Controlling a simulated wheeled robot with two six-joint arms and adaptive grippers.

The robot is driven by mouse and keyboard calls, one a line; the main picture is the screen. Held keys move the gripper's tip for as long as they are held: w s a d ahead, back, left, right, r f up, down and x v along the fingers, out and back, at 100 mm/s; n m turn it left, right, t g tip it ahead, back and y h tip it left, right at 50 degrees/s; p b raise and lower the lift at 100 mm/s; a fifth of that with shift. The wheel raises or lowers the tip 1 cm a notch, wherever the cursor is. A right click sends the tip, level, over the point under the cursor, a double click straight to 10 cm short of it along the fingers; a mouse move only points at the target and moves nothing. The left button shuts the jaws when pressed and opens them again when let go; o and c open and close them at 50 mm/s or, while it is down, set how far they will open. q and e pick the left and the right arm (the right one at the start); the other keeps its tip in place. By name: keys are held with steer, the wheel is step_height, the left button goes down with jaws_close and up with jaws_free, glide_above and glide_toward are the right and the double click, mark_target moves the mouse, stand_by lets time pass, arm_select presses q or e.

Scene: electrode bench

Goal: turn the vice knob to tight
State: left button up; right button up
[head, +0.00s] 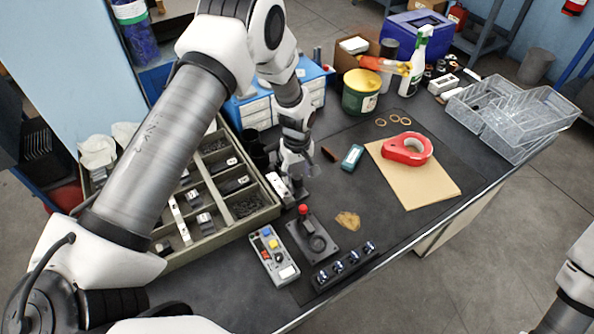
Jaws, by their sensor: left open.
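A black device (322,250) with a flat plate and a round dark part lies at the bench's front edge, and a red knob (303,209) shows at its back end. It looks like the vice, but at this size I cannot be sure which part turns. My left gripper (299,191) points down just behind the red knob, apart from it as far as I can tell. It is open, with nothing seen between its fingers. Part of my right arm shows at the lower right edge; its gripper is out of view.
A compartment tray (262,217) of small parts stands left of my left gripper. A control box (272,257) and a strip of several small knobs (345,264) flank the device. A cardboard sheet (425,190) bears red tape (407,140). Bench surface between is mostly clear.

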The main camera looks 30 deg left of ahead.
mark_target(297, 174)
arm_select(q)
steer(key=shift+s+r, duration=0.15)
steer(key=shift+c, duration=0.4)
jaws_close()
steer(key=shift+m, duration=0.4)
steer(key=shift+o, duration=0.4)
jaws_free()
steer(key=shift+a, duration=0.1)
step_height(297, 174, up, 12)
steer(key=shift+w, duration=0.2)
